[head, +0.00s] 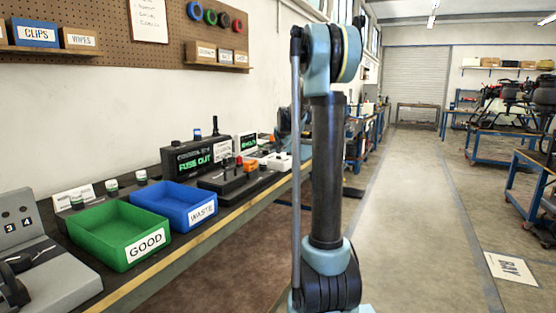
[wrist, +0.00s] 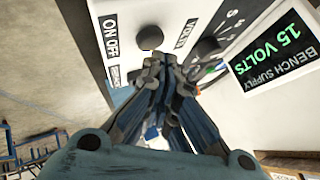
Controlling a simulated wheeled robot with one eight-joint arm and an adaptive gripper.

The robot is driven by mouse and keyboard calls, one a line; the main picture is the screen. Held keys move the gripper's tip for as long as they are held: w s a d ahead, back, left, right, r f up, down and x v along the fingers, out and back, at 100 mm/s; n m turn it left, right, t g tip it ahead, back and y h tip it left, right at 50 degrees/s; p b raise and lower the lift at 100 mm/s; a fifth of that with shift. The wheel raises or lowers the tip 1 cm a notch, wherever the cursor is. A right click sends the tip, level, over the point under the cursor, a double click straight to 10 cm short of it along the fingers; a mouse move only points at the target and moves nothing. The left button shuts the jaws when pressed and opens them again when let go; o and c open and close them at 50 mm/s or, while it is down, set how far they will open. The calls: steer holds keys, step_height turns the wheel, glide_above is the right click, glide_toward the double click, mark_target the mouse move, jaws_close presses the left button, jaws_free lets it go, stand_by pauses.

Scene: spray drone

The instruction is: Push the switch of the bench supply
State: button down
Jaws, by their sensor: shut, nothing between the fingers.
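The bench supply (wrist: 108,12) fills the top of the wrist view as a pale panel, with a dark display (wrist: 275,48) reading "BENCH SUPPLY 15 VOLTS" at its right. An "ON OFF" label (wrist: 109,36) is at the panel's left. A round dark part (wrist: 149,37) sits between that label and the "VOLTS" label; I cannot tell whether it is the switch. The gripper is hidden in the head view.
In the head view, the long bench (head: 160,270) carries a green "GOOD" tray (head: 95,235), a blue "WASTE" tray (head: 165,200), a black display box (head: 180,150) and a dark fixture (head: 235,183). The floor aisle (head: 420,200) on the right is free.

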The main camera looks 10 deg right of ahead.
steer(key=shift+f, duration=0.15)
steer(key=shift+s+f, duration=0.1)
steer(key=shift+f, duration=0.25)
stand_by(0.5)
steer(key=shift+r, duration=0.6)
step_height(320, 180, up, 6)
stand_by(0.9)
